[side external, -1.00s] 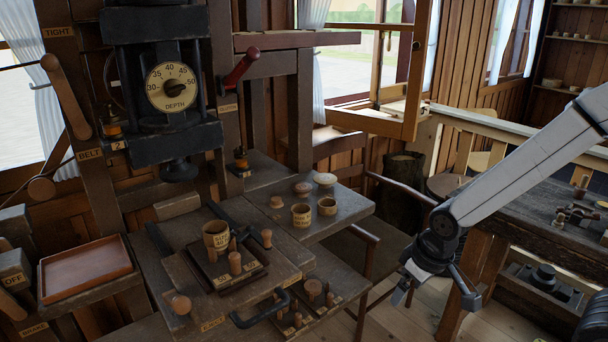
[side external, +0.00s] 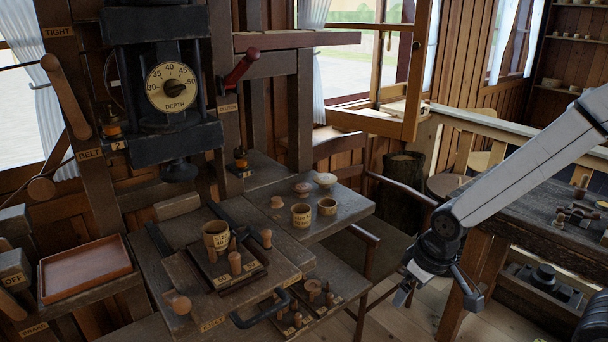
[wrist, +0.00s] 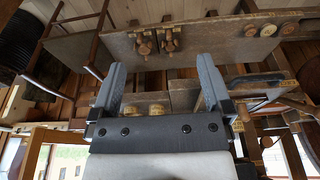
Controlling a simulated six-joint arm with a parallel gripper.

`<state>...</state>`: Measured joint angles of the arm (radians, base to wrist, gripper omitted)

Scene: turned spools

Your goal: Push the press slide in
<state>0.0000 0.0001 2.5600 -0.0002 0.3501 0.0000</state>
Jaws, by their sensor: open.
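The press slide (side external: 185,272) is a dark wooden board that sticks out toward the front from under the press head. My gripper (side external: 437,297) hangs well to the right of the slide, over the floor, touching nothing. In the wrist view my gripper (wrist: 161,80) has its two fingers wide apart with nothing held between them. I cannot surely pick out the slide in the wrist view.
The press ram (side external: 180,170) hangs above the back of the slide. A black curved handle (side external: 262,312) juts out at the front. A side shelf (side external: 340,210) holds small cups and lids. A chair (side external: 375,240) stands between my gripper and the press.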

